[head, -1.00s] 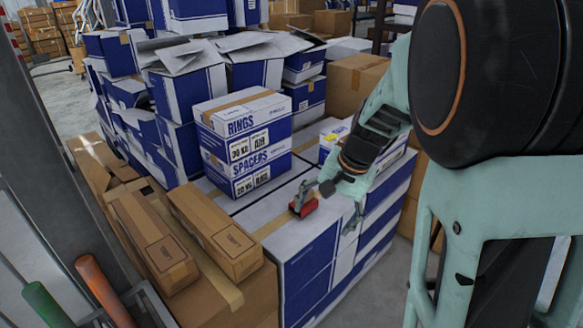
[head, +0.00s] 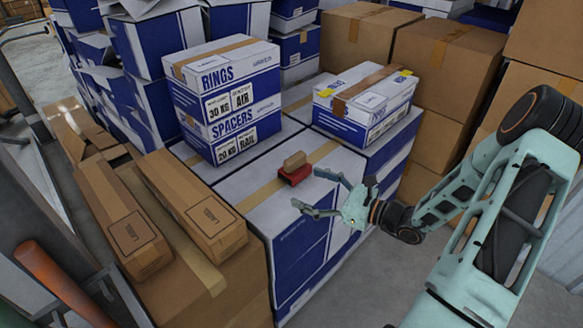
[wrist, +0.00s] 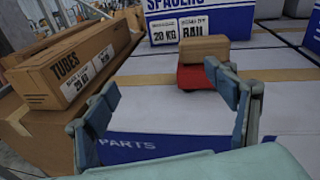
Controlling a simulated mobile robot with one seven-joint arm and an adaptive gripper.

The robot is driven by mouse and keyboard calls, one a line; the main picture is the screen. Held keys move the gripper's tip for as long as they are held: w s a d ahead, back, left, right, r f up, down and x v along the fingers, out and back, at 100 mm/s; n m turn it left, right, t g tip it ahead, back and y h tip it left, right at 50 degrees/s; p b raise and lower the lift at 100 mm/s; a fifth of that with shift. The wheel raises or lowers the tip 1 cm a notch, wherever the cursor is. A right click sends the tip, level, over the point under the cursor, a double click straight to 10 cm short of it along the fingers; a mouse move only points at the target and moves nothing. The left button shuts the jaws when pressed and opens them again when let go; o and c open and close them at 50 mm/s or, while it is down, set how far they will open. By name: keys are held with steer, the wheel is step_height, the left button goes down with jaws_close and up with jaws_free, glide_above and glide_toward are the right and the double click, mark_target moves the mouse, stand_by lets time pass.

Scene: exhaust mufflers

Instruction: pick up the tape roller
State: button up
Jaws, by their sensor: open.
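The tape roller (head: 294,172) is a small red item with a brown block on top. It sits on the white top of a blue-and-white carton stack (head: 240,186), in front of the SPACERS box. In the wrist view the tape roller (wrist: 196,78) lies beyond the fingers, right of centre, near the right fingertip in the picture. My gripper (head: 313,191) is open and empty, to the right and front of the roller in the head view. Its two fingers stand wide apart in the wrist view (wrist: 162,84), with bare carton top between them.
The SPACERS box (head: 226,138) with the RINGS box (head: 222,82) on it stands behind the roller. A taped white-blue box (head: 366,104) stands to the right. Long brown TUBES cartons (head: 190,205) lie to the left. The carton top around the roller is clear.

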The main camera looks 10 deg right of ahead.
mark_target(299, 161)
steer(key=w+d+m+t, duration=0.1)
steer(key=w+d+m+t+h, duration=0.1)
steer(key=w+d+m+t, duration=0.1)
steer(key=shift+d+r, duration=0.25)
steer(key=shift+d, duration=0.15)
steer(key=shift+m+h, duration=0.3)
steer(key=b+x, duration=0.1)
steer(key=x, duration=0.3)
steer(key=shift+w, duration=0.3)
steer(key=shift+b+x, duration=0.55)
steer(key=shift+x, duration=2.5)
steer(key=shift+r, duration=0.1)
steer(key=c, duration=1.4)
